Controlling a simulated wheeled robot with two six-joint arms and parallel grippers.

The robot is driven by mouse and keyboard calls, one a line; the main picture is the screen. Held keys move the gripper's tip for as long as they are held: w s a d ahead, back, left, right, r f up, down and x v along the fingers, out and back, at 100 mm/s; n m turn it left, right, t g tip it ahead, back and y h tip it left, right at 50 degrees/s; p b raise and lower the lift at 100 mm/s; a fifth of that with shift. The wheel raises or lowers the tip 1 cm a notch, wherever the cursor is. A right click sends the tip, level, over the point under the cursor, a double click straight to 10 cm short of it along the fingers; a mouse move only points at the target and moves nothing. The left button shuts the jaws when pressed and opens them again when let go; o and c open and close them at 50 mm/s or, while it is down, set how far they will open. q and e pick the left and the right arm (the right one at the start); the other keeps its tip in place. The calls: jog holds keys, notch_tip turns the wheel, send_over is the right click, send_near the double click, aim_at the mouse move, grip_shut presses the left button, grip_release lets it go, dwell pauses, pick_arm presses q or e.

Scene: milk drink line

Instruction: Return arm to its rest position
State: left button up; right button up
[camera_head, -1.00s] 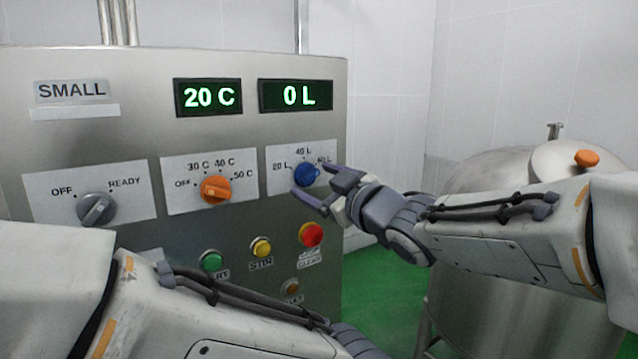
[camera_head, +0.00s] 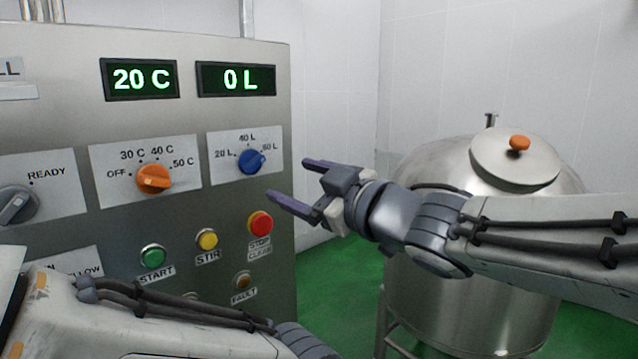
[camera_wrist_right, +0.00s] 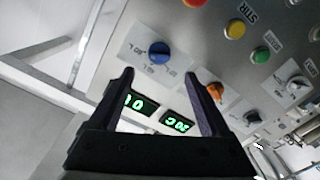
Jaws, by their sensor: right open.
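My right gripper (camera_head: 288,182) is open and empty in the head view, in front of the control panel's right edge, with its fingers pointing left. The blue volume knob (camera_head: 251,161) is beyond and left of the fingertips, apart from them, and its pointer is toward 60 L. In the right wrist view the open fingers (camera_wrist_right: 165,85) have nothing between them that they touch, and the blue knob (camera_wrist_right: 159,52) is beyond them. My left arm (camera_head: 150,320) crosses the lower left of the head view; its gripper is out of frame.
The steel control panel (camera_head: 60,130) has an orange temperature knob (camera_head: 154,179), green (camera_head: 153,256), yellow (camera_head: 207,239) and red (camera_head: 260,223) buttons, and displays reading 20 C (camera_head: 140,79) and 0 L (camera_head: 236,80). A steel tank (camera_head: 460,310) with an orange-knobbed lid (camera_head: 500,165) stands behind my right arm.

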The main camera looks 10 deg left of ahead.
jog(key=s+d+f+m+g+h+b, duration=0.1)
jog(key=d+f+m+h+b, duration=0.25)
jog(key=f, duration=0.75)
jog(key=s+d+f+m+g+h, duration=0.1)
jog(key=s+d+f+m+h, duration=0.15)
jog(key=d+f+h, duration=0.6)
jog(key=s+d+f+m+g+b, duration=0.1)
jog(key=s+f+g, duration=0.3)
jog(key=s+f, duration=0.5)
jog(key=s+d+f+m+g+h+b, duration=0.1)
jog(key=s+d+f+g, duration=0.3)
jog(key=s+f, duration=0.5)
jog(key=shift+s+m+g, duration=0.5)
jog(key=shift+s, duration=0.2)
